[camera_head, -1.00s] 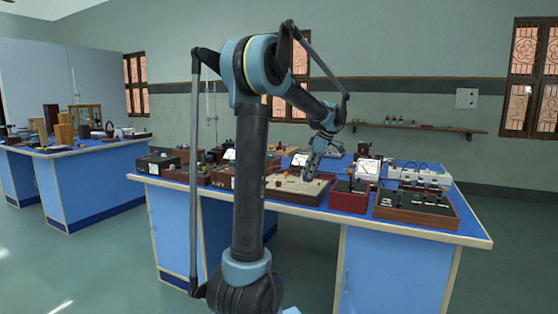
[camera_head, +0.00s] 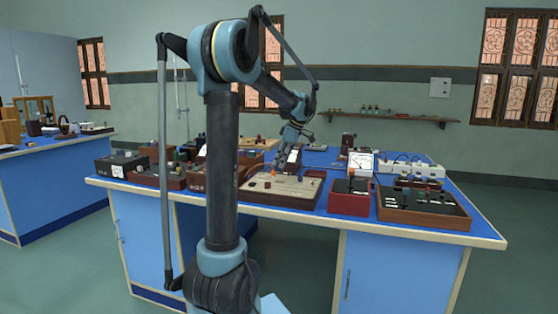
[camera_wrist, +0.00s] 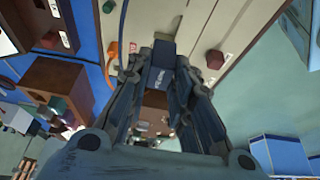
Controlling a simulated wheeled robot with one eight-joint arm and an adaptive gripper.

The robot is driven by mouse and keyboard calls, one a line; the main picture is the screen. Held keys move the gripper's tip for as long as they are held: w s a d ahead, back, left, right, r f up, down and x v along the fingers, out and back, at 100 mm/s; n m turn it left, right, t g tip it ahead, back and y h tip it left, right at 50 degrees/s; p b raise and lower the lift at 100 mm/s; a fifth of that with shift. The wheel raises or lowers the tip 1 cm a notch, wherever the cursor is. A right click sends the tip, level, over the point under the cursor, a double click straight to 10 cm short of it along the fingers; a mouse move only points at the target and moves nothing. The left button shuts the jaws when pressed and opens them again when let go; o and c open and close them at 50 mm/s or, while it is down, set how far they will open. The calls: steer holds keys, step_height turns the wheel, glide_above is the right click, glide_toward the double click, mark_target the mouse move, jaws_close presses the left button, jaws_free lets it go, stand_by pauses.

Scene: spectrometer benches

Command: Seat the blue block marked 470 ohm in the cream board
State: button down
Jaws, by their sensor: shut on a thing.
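My gripper (camera_wrist: 160,85) is shut on a blue block (camera_wrist: 160,76), which shows between the fingers in the wrist view. Its pale lettering is too small to read surely. The cream board (camera_wrist: 180,22) shows beyond the fingertips in the wrist view. In the head view the board (camera_head: 300,187) lies on the middle bench, and my gripper (camera_head: 284,146) is raised above and behind it. The block cannot be made out there. It is apart from the board as far as I can tell.
A dark block (camera_wrist: 214,59) and an orange piece (camera_wrist: 113,48) show at the board. A red box (camera_head: 349,197) and a brown tray of parts (camera_head: 423,205) stand to its right. Dark instrument boxes (camera_head: 160,176) crowd the left. The blue bench top (camera_head: 462,192) has bare patches.

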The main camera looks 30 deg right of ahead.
mark_target(281, 171)
steer(key=shift+s+f, duration=0.15)
steer(key=shift+f, duration=2.95)
steer(key=c, duration=1.4)
jaws_free()
steer(key=shift+f, duration=0.1)
steer(key=shift+o, duration=0.3)
steer(key=v, duration=1.2)
